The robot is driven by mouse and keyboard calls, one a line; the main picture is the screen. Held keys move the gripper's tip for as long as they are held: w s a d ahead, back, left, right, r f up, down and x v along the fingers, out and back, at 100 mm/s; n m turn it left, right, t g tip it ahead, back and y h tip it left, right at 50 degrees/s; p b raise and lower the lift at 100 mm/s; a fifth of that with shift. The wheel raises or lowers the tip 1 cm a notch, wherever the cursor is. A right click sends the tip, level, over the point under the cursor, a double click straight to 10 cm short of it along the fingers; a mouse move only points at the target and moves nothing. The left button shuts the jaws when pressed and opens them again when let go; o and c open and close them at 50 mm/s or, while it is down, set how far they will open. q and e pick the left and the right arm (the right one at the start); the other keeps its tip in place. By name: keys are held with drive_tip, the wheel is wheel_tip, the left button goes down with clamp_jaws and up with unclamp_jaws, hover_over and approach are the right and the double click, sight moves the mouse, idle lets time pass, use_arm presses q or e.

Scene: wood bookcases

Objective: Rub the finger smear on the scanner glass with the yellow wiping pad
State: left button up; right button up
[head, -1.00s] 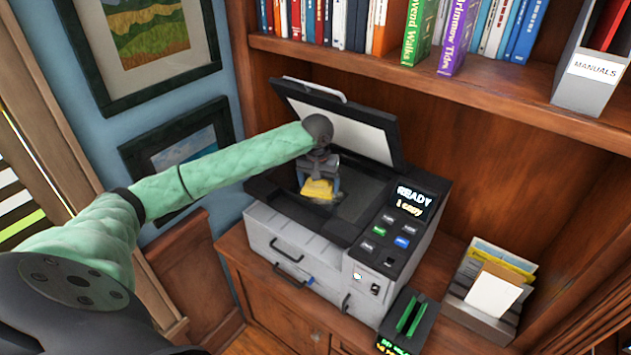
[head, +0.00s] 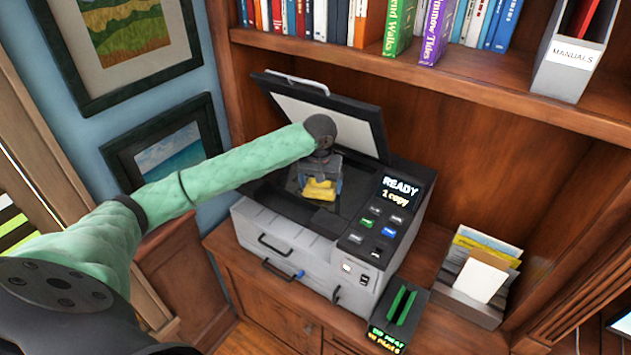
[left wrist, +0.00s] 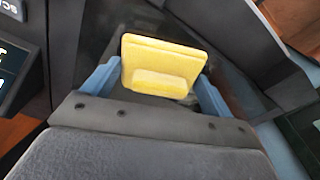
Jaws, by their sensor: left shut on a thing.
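The yellow wiping pad (head: 319,190) is gripped between the blue fingers of my left gripper (head: 321,184). In the left wrist view the pad (left wrist: 160,68) fills the space between the two fingers (left wrist: 158,85). The gripper points down over the dark scanner glass (head: 350,200) of the printer-scanner (head: 285,240), whose lid (head: 335,115) is raised. I cannot tell whether the pad touches the glass. I cannot make out the finger smear. My right gripper is not in view.
The raised lid stands behind the gripper, and a control panel (head: 380,225) reading READY lies to the right. A shelf of books (head: 400,25) overhangs the back. A small black device (head: 400,315) and a paper holder (head: 478,280) stand at the right.

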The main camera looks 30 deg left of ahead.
sight(295, 180)
use_arm(q)
drive_tip(key=shift+d, duration=0.95)
drive_tip(key=shift+r, duration=0.1)
drive_tip(key=shift+w+a, duration=0.15)
drive_tip(key=shift+a, duration=1.8)
drive_tip(key=shift+w+a, duration=0.15)
drive_tip(key=shift+a, duration=1.75)
drive_tip(key=shift+w+a+f, duration=0.1)
drive_tip(key=shift+a+f, duration=0.1)
drive_tip(key=shift+a, duration=1.55)
drive_tip(key=shift+r, duration=0.1)
drive_tip(key=shift+a+r, duration=0.1)
drive_tip(key=shift+r, duration=2.85)
